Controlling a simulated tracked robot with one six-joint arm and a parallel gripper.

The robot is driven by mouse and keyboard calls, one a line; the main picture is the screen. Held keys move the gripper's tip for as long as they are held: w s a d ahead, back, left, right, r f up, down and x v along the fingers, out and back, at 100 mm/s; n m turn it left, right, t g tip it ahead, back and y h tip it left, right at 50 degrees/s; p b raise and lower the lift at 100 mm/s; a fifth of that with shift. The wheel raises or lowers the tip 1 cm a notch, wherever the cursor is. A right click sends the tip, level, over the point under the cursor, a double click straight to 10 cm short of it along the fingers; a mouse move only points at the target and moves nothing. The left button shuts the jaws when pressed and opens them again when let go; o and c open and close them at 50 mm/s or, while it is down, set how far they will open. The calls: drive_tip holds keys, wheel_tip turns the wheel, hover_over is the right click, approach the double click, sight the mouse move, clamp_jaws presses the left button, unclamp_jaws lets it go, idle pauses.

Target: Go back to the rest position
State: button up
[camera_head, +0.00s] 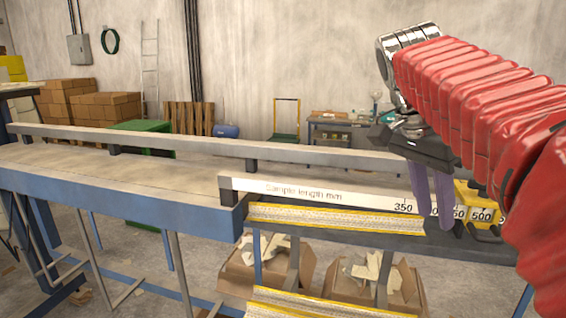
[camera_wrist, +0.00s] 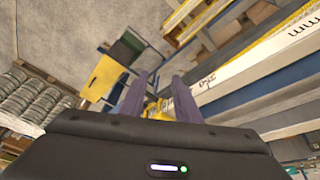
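My gripper (camera_head: 435,218) hangs from the red-sleeved arm at the right of the head view, its two purple fingers pointing down. It is in front of the white length scale (camera_head: 300,191) near the 350 mark, covering some of the markings. In the wrist view the fingers (camera_wrist: 159,78) stand apart with nothing held between them. I cannot tell whether the fingers touch the scale. A yellow block (camera_head: 481,204) marked 500 sits just right of the fingers, partly behind my arm.
A long blue-sided bench (camera_head: 110,200) with a raised grey rail (camera_head: 220,146) runs across the view. Yellow-edged strips (camera_head: 335,217) lie along the front below the scale. Cardboard boxes (camera_head: 262,262) with scraps stand underneath. The bench's left surface is bare.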

drive_tip(key=s+a+f+n+t+y, duration=0.1)
drive_tip(key=a+f+n, duration=0.2)
drive_tip(key=f+n, duration=0.3)
drive_tip(key=s+a+f+n+t+y, duration=0.1)
drive_tip(key=a+f+n+t, duration=0.1)
drive_tip(key=f+n, duration=0.4)
drive_tip(key=s+a+f+n+t+y, duration=0.2)
drive_tip(key=s+a+f, duration=0.2)
drive_tip(key=s+f, duration=0.7)
drive_tip(key=shift+s+a+f, duration=0.15)
drive_tip(key=shift+a, duration=0.2)
